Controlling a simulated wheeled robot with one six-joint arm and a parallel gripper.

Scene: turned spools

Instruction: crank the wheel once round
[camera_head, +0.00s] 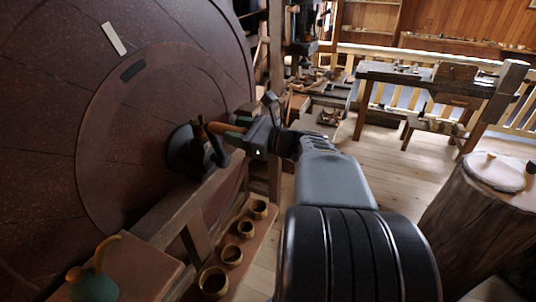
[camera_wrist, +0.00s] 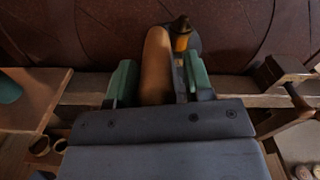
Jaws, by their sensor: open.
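The large dark red-brown wheel (camera_head: 60,120) fills the left of the head view, with a pale mark at its upper part and a short dark mark on the inner disc. A black hub (camera_head: 180,150) sits near its right side. A wooden crank handle (camera_head: 222,128) sticks out toward my gripper (camera_head: 242,137). In the wrist view the wooden handle (camera_wrist: 155,60) lies between the two green-padded fingers of my gripper (camera_wrist: 160,80). The fingers stand apart, with a visible gap at the left; contact on the right is unclear. The handle's near end is hidden by my gripper.
A wooden beam (camera_head: 180,205) runs below the hub. Several small bowls (camera_head: 231,255) stand on a low board beneath my arm. A teal pot (camera_head: 93,285) stands at lower left. A stump (camera_head: 465,215) is at right. Open floor lies behind.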

